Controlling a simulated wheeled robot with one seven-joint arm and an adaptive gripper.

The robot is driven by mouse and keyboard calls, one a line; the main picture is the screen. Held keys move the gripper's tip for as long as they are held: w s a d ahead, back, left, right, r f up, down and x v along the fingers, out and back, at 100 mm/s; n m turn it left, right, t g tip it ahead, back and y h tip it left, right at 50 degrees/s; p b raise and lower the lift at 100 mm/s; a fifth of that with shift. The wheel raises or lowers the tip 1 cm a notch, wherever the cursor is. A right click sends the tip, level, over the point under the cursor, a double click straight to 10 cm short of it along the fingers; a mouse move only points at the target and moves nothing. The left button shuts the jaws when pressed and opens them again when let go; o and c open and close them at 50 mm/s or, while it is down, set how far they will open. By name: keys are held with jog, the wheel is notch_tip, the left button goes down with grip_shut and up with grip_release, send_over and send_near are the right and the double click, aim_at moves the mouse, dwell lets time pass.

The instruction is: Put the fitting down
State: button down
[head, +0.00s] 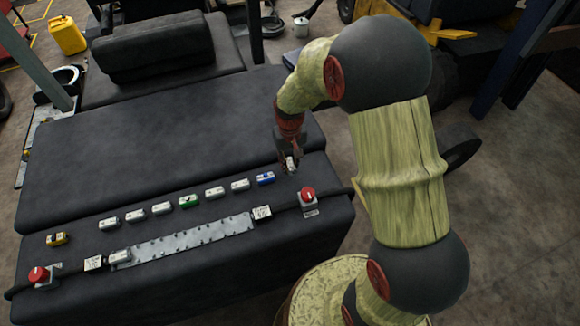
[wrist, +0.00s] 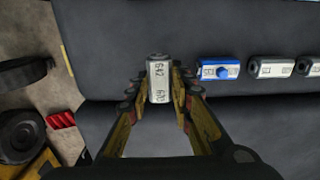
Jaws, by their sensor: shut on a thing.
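My gripper (head: 289,150) is at the right end of the dark padded bench (head: 150,150), past the blue fitting. It is shut on a pale grey fitting (head: 291,164). In the wrist view the fitting (wrist: 158,72) sits between the two fingers of my gripper (wrist: 158,88), with markings on its upper face. The dark bench surface lies behind it; I cannot tell whether the fitting touches it.
A blue-marked fitting (head: 265,178) ends a row of several pale fittings, one green-marked (head: 189,202). A perforated metal strip (head: 190,240) runs in front, between two red-button boxes (head: 308,194) (head: 39,274). A yellow fitting (head: 57,239) lies left. The bench behind the row is clear.

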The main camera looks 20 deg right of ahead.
aim_at(290, 163)
jog(key=shift+w+f+p, duration=0.1)
jog(key=shift+f+p, duration=0.35)
jog(key=shift+f, duration=1.15)
jog(key=shift+f, duration=0.15)
jog(key=c, duration=1.6)
grip_release()
